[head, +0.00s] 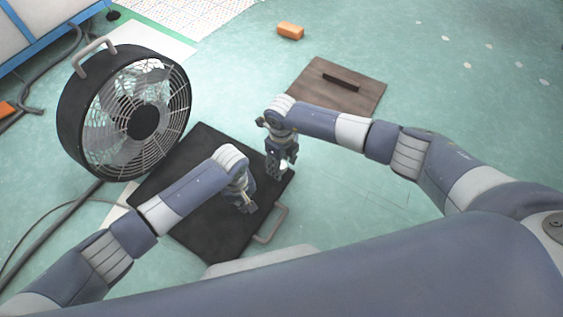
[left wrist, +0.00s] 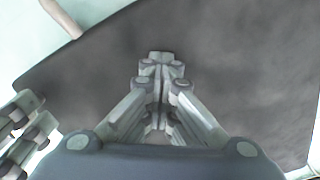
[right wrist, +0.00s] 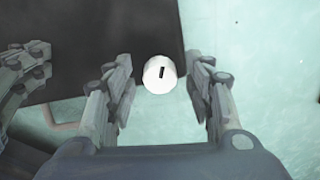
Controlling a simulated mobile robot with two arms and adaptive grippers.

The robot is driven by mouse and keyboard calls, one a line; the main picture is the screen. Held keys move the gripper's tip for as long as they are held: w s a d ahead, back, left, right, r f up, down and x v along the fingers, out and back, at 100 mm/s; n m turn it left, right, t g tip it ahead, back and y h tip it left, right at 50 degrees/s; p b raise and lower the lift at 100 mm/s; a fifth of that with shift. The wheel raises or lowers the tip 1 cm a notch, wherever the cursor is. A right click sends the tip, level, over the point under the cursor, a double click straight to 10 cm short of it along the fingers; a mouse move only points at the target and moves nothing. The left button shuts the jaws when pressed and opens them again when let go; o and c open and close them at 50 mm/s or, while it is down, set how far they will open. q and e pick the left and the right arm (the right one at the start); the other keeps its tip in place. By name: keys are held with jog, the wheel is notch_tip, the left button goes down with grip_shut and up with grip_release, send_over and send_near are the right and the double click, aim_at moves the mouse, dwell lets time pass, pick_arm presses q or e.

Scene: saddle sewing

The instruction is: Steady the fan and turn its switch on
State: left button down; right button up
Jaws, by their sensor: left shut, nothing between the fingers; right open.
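The black drum fan (head: 142,122) with a grey wire grille and top handle stands upright at the left in the head view, apart from both grippers. A white round knob with a dark slot (right wrist: 160,74), which looks like a switch, shows between the spread fingers of my right gripper (right wrist: 160,88). The gripper is open, with gaps on both sides of the knob. In the head view my right gripper (head: 281,172) is over the right corner of a black panel (head: 190,225). My left gripper (left wrist: 161,60) is shut and empty above that panel; it also shows in the head view (head: 246,207).
The panel has a grey handle (head: 272,225) at its front right edge. A brown board (head: 355,97) with a dark bar and an orange block (head: 290,31) lie farther back. Cables (head: 45,235) run along the left. The green floor at the right is clear.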

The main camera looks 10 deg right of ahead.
pick_arm(q)
jog(key=shift+s+a+f, duration=0.15)
jog(key=shift+f, duration=0.05)
pick_arm(e)
jog(key=c, duration=1.1)
jog(key=shift+o, duration=0.2)
jog(key=m, duration=0.9)
jog(key=shift+m, duration=2.1)
jog(key=shift+w, duration=0.1)
